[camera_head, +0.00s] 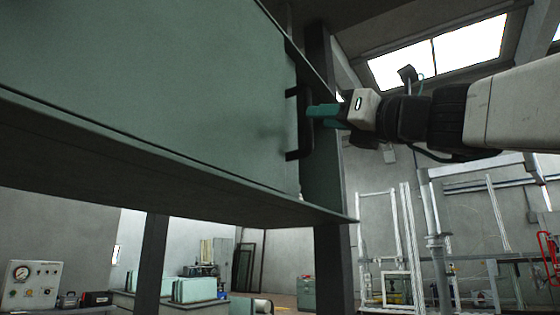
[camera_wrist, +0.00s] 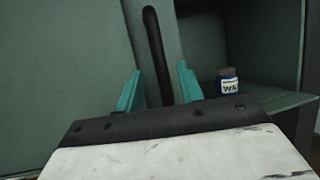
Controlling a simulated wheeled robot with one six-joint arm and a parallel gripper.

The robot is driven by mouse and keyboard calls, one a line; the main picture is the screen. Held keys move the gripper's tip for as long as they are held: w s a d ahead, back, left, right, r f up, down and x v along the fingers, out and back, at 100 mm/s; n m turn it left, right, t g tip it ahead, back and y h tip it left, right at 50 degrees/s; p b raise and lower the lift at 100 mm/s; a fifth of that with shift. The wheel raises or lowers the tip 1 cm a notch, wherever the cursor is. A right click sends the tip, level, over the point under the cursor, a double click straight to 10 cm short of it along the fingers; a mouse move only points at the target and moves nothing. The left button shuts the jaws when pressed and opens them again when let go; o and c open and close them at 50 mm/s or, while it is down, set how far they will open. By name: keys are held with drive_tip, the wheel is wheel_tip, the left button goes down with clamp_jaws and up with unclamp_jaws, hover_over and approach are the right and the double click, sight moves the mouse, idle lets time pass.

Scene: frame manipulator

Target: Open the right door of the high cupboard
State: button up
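The high cupboard (camera_head: 150,70) is a grey-green box that fills the upper left of the head view, seen from below. A dark upright bar handle (camera_head: 294,125) stands at the right edge of its front panel; it also shows in the wrist view (camera_wrist: 154,45). My gripper (camera_head: 314,111) reaches in from the right at the handle. In the wrist view its two teal fingers (camera_wrist: 160,88) are apart, one on each side of the handle's lower part, with gaps visible. Right of the handle panel, the cupboard's inside shows. Actual contact cannot be told.
A small blue jar with a pale label (camera_wrist: 228,80) stands on the shelf (camera_wrist: 265,98) inside the cupboard. A dark post (camera_head: 333,265) stands below the cupboard's right end. Metal frames (camera_head: 405,245) fill the lower right. A gauge panel (camera_head: 30,285) is at lower left.

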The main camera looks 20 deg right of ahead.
drive_tip(key=shift+v, duration=1.35)
drive_tip(key=w+f+n+g+h, duration=0.2)
drive_tip(key=f+n+g, duration=0.45)
drive_tip(key=f, duration=0.75)
drive_tip(key=w+f+n+g+h, duration=0.25)
drive_tip(key=f+n, duration=0.65)
drive_tip(key=f, duration=0.6)
drive_tip(key=s+f+n+g+h, duration=0.1)
drive_tip(key=s+f+n+g, duration=0.2)
drive_tip(key=f, duration=0.6)
drive_tip(key=s+f+n+g+h, duration=0.2)
drive_tip(key=s+f+n+g, duration=0.2)
drive_tip(key=f, duration=0.5)
drive_tip(key=s+f+n+g+h, duration=0.1)
drive_tip(key=s+f+n+g, duration=0.2)
drive_tip(key=s+f+n, duration=0.3)
wheel_tip(320, 180, down, 4)
drive_tip(key=n, duration=0.2)
drive_tip(key=shift+s+d+n+h, duration=0.2)
drive_tip(key=shift+d+n+h, duration=0.05)
drive_tip(key=shift+n+h, duration=0.1)
